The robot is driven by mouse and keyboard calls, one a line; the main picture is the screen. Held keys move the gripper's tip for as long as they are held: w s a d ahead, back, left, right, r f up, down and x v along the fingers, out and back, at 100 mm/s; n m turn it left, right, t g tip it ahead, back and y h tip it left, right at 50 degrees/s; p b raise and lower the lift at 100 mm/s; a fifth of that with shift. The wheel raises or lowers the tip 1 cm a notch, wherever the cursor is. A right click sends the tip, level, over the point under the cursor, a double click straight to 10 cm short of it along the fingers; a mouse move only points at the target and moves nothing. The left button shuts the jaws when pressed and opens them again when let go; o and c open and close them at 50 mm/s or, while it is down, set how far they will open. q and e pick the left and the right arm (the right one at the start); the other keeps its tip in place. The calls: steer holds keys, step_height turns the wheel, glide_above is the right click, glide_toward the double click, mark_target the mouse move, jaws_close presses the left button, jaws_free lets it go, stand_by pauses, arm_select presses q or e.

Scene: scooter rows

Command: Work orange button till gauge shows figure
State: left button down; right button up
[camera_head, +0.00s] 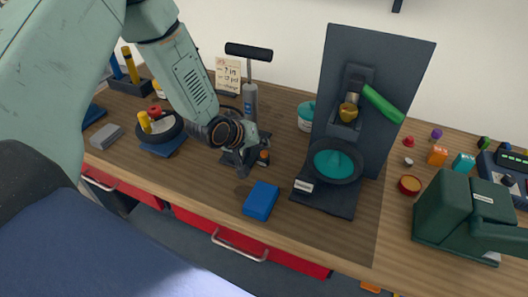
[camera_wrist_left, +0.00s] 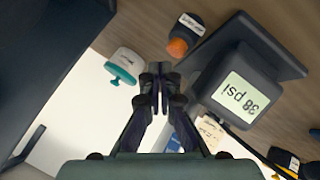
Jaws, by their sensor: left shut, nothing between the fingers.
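The orange button (camera_head: 264,155) sits on a small dark housing near the gauge stand; it also shows in the left wrist view (camera_wrist_left: 177,47) beside a small white label. The gauge (camera_wrist_left: 238,98) has a dark case and a lit screen reading "38 psi", upside down in the left wrist view. My left gripper (camera_head: 243,170) is shut and empty, pointing down by the button in the head view. In the wrist view its fingertips (camera_wrist_left: 155,75) are close to the button's lower left; contact cannot be told. My right gripper is not in view.
A note card (camera_head: 228,75) with small handwriting stands by the wall near a hand pump (camera_head: 250,95). A blue block (camera_head: 261,200) lies in front of the gauge. A tall dark press with a green lever (camera_head: 383,104) and a dark green machine (camera_head: 465,215) stand to the right.

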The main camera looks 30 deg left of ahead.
mark_target(262, 154)
arm_select(q)
steer(key=shift+f+b, duration=0.35)
steer(key=shift+f, duration=0.05)
steer(key=shift+s+f+b, duration=0.1)
steer(key=shift+f+b, duration=0.3)
steer(key=shift+f, duration=0.1)
stand_by(0.9)
steer(key=shift+r, duration=0.1)
stand_by(1.3)
steer(key=shift+r+p, duration=0.75)
steer(key=shift+r, duration=0.1)
step_height(262, 154, up, 5)
steer(key=p, duration=0.4)
steer(key=shift+r, duration=0.1)
